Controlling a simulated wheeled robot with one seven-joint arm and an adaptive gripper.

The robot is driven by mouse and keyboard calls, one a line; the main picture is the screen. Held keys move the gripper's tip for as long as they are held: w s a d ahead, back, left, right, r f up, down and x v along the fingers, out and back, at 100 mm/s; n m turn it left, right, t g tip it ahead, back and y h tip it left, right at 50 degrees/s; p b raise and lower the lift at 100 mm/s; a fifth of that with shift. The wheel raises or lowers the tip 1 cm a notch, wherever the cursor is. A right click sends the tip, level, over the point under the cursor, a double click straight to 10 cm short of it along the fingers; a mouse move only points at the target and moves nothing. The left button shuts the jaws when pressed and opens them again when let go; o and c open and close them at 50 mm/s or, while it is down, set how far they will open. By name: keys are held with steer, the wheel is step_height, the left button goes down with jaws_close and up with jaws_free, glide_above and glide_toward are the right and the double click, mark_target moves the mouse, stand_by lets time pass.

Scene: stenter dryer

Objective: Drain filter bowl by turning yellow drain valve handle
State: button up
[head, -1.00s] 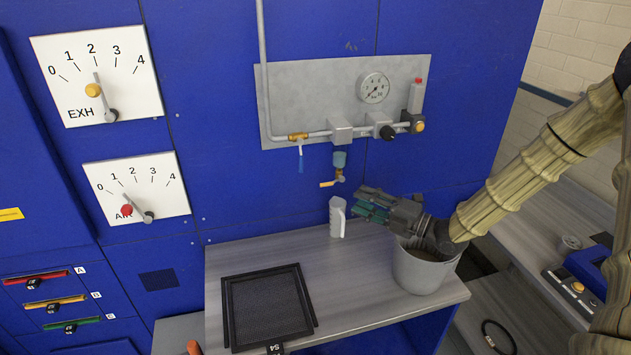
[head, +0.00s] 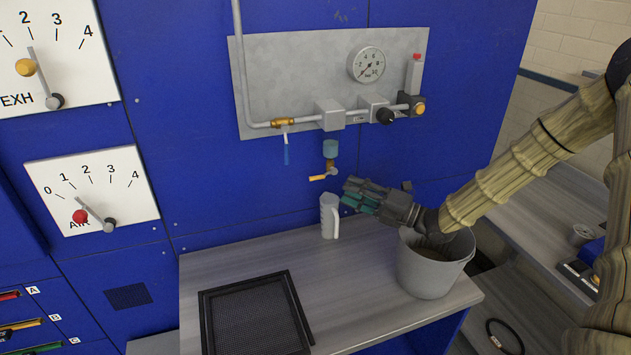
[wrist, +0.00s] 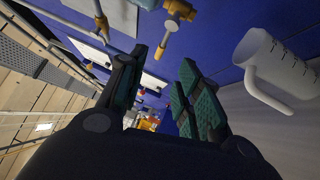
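The yellow drain valve handle (head: 318,178) sticks out to the left under the blue-grey filter bowl (head: 330,149), below the grey panel. It also shows at the top of the wrist view (wrist: 172,24). My gripper (head: 352,193) is just right of and below the handle, pointing left, apart from it. In the wrist view its two green-padded fingers (wrist: 160,88) stand apart with nothing between them. A white measuring jug (head: 329,216) stands upright on the bench below the valve, left of my gripper; the wrist view shows it at right (wrist: 277,65).
A grey bucket (head: 428,278) stands on the bench (head: 365,290) under my wrist. A black mesh screen (head: 255,318) lies at front left.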

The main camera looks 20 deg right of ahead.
mark_target(319, 179)
steer(key=p+x, duration=0.3)
steer(key=x, duration=0.8)
steer(key=shift+s+a+p, duration=0.1)
steer(key=shift+p, duration=0.3)
jaws_close()
